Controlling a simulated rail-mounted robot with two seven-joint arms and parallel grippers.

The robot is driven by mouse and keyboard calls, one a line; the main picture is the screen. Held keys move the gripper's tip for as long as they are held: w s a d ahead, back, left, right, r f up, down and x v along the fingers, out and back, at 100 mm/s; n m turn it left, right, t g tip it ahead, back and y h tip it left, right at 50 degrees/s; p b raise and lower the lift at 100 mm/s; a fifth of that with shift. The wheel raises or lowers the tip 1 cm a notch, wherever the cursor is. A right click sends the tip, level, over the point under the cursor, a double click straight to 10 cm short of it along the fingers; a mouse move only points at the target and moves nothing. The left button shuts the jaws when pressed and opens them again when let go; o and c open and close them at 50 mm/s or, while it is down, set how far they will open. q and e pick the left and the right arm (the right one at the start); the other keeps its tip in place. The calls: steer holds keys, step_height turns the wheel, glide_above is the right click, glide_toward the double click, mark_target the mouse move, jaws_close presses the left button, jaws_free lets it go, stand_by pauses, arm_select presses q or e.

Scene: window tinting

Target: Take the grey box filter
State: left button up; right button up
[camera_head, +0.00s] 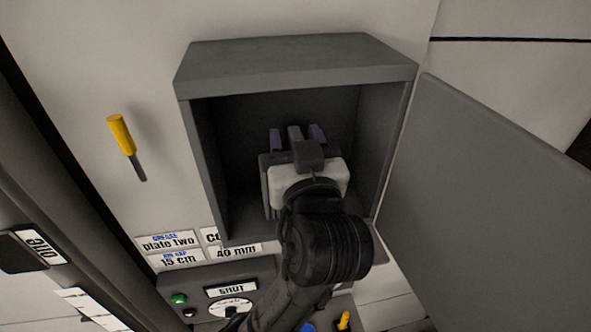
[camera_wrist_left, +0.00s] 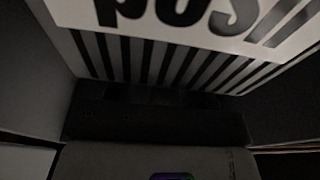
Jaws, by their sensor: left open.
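My left gripper (camera_head: 296,136) reaches into an open grey cabinet (camera_head: 290,62). Its two purple-tipped fingers are apart and point at the dark back of the cabinet. A narrow grey piece (camera_head: 294,132) shows between the fingers; I cannot tell whether it is part of the grey box filter or of my gripper. The left wrist view shows a slatted grey face (camera_wrist_left: 150,62) close up, with a white label (camera_wrist_left: 190,22) in large dark letters, partly cut off. This may be the filter. Whether the fingers touch it cannot be seen. My right gripper is not in view.
The cabinet's grey door (camera_head: 490,190) stands wide open at the right. A yellow-handled lever (camera_head: 121,135) is on the wall at the left. Below the cabinet are white labels (camera_head: 168,241) and a control panel (camera_head: 232,292) reading SHUT. The cabinet walls stand close on both sides of my gripper.

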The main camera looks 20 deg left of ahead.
arm_select(q)
steer(key=shift+c, duration=0.6)
jaws_close()
